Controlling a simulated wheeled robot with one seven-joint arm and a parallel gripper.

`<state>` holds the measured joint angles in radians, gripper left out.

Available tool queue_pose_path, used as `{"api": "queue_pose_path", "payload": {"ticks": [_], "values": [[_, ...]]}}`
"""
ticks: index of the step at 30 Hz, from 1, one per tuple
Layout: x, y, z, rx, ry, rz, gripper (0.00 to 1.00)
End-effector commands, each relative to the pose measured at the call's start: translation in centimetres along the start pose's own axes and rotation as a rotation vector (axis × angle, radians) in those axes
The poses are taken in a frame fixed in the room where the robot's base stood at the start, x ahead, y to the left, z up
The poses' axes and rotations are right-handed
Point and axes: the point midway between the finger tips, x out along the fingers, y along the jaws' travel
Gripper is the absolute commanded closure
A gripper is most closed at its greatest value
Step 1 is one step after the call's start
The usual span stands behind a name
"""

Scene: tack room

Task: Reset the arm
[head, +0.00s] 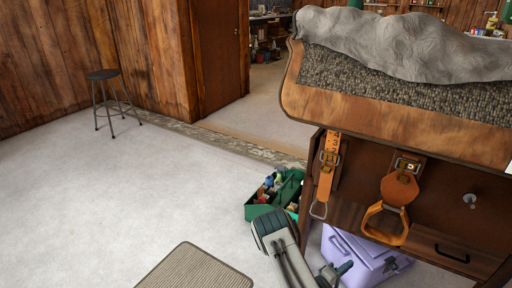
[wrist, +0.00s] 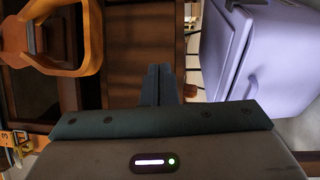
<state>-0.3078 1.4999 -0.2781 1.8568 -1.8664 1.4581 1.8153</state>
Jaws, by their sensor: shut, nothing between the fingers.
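My arm comes up from the bottom of the head view. My gripper (head: 340,268) is at its end, low and in front of the lilac box, partly cut off by the frame. In the wrist view my gripper's two dark fingers (wrist: 160,72) are together, with nothing between them. They point toward the dark wooden cabinet (wrist: 120,50). The lilac box (wrist: 245,45) is to their right and an orange stirrup (wrist: 60,50) to their upper left.
The wooden saddle stand (head: 390,125) with a grey cloth (head: 390,45) overhangs on the right. Straps and a stirrup (head: 385,222) hang from it. A green crate (head: 258,211), a mat (head: 195,270) and a stool (head: 103,75) stand around.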

Motion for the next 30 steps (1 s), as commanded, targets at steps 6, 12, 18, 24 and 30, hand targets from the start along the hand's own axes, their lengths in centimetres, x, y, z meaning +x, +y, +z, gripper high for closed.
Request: {"api": "queue_pose_path", "payload": {"ticks": [6,12,18,24,30], "values": [[1.4,10.5,1.8,-0.005,-0.278,-0.051,1.00],[1.0,18.1,4.3,-0.002,-0.498,-0.169,1.00],[-0.5,24.9,6.8,0.023,-0.670,-0.339,1.00],[-2.9,31.0,9.0,0.071,-0.784,-0.547,1.00],[-5.9,36.6,10.7,0.142,-0.831,-0.773,1.00]]}}
